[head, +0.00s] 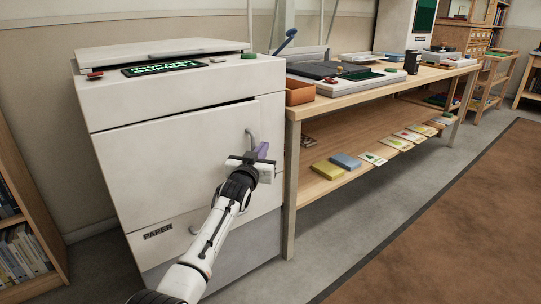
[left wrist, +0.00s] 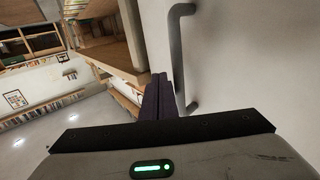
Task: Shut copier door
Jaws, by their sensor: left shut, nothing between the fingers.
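The white copier (head: 105,105) stands at the left in the head view. Its front door (head: 165,150) shows a dark gap along the top edge, wider toward the right, so it looks slightly ajar. The door has a grey bar handle (head: 249,138) near its right edge; the handle also shows in the left wrist view (left wrist: 177,60). My left gripper (head: 262,151) is in front of the door's right side, beside the handle. Its purple fingers (left wrist: 160,95) are shut and empty, close to the door face; I cannot tell whether they touch it. My right gripper is not in view.
A wooden table (head: 345,101) with an orange tray (head: 299,92) stands right of the copier; its lower shelf (head: 325,180) holds books and cards. A bookshelf (head: 22,195) stands at the far left. Open floor (head: 330,240) lies in front.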

